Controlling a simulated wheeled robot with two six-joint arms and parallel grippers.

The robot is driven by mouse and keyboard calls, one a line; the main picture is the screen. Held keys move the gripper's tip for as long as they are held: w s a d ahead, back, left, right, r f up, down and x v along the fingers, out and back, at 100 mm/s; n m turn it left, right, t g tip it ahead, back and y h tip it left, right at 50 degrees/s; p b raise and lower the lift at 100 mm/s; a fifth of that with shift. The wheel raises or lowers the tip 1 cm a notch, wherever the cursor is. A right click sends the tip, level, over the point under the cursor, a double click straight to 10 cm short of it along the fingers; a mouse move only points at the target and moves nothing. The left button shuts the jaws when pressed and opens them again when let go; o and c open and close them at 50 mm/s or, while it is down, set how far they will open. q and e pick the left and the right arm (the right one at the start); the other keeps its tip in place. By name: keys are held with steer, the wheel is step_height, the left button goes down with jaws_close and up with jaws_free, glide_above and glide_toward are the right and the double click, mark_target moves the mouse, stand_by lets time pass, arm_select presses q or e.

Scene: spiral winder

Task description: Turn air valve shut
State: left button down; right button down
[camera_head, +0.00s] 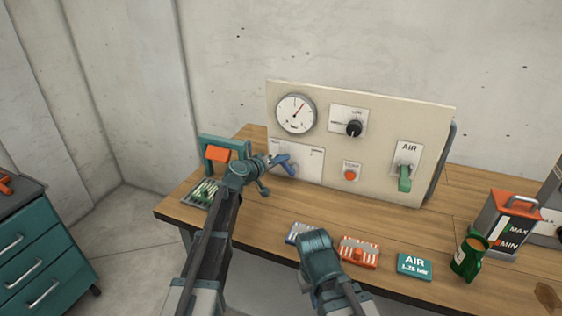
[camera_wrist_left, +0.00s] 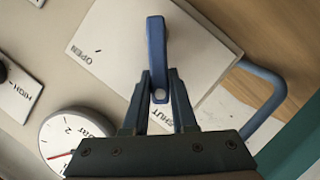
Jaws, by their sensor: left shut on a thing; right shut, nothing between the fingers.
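A blue lever (camera_head: 285,164) sits on a white plate (camera_head: 310,168) low on the left of the upright panel. In the left wrist view the same lever (camera_wrist_left: 156,42) stands over the plate marked OPEN and SHUT (camera_wrist_left: 110,30). My left gripper (camera_head: 268,163) is at this lever, its fingers (camera_wrist_left: 160,88) closed on the lever's near end. A green lever (camera_head: 405,180) hangs down on a plate labelled AIR (camera_head: 410,148) at the panel's right. My right gripper (camera_head: 318,243) is shut and empty, low near the table's front edge.
A gauge (camera_head: 296,114), black knob (camera_head: 354,128) and orange button (camera_head: 350,174) are on the panel. Along the table's front are an orange-striped block (camera_head: 360,253), teal AIR card (camera_head: 414,266) and green jug (camera_head: 468,256). An orange-topped container (camera_head: 507,225) stands at right.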

arm_select(q)
steer(key=shift+s, duration=0.15)
steer(key=c, duration=0.7)
jaws_free()
steer(key=shift+p+v, duration=1.95)
steer(key=shift+v, duration=4.9)
steer(key=shift+a+f, duration=0.1)
steer(key=shift+a, duration=0.05)
